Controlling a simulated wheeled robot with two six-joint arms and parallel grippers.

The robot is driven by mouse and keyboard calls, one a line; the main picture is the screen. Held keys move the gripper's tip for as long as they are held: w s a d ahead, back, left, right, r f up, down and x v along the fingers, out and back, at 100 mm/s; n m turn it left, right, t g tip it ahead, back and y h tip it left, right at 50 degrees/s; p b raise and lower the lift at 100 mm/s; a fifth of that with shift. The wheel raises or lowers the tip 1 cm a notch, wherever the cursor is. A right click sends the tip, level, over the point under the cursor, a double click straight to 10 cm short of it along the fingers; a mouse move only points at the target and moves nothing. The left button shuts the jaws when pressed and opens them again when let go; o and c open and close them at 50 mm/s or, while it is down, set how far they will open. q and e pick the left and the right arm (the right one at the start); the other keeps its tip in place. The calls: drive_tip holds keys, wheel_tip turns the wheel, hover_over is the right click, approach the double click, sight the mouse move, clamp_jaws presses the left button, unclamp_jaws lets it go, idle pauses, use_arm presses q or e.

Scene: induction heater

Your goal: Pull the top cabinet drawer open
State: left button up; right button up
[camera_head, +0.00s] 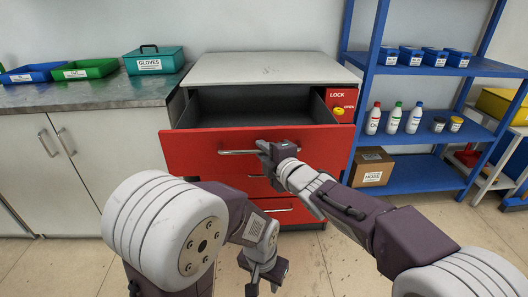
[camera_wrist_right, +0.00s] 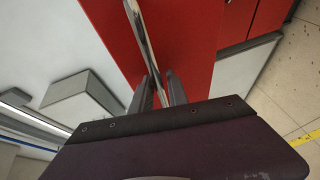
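The red cabinet's top drawer (camera_head: 190,150) stands well open in the head view, and its empty grey inside shows. A metal bar handle (camera_head: 236,152) runs across its red front. My right gripper (camera_head: 268,150) is at the right part of this handle. In the right wrist view the handle (camera_wrist_right: 143,40) passes between the fingers of the right gripper (camera_wrist_right: 161,88), which are closed on it. My left gripper (camera_head: 266,280) hangs low in front of the cabinet, away from the handles; its finger opening is unclear. My arms hide parts of the lower drawers.
A grey counter (camera_head: 90,94) with bins stands left. A blue shelf (camera_head: 420,174) with bottles and a cardboard box (camera_head: 371,168) stands right. Some floor before the cabinet is clear.

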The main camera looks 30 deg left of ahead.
drive_tip(key=v, duration=0.9)
drive_tip(key=shift+p, duration=0.35)
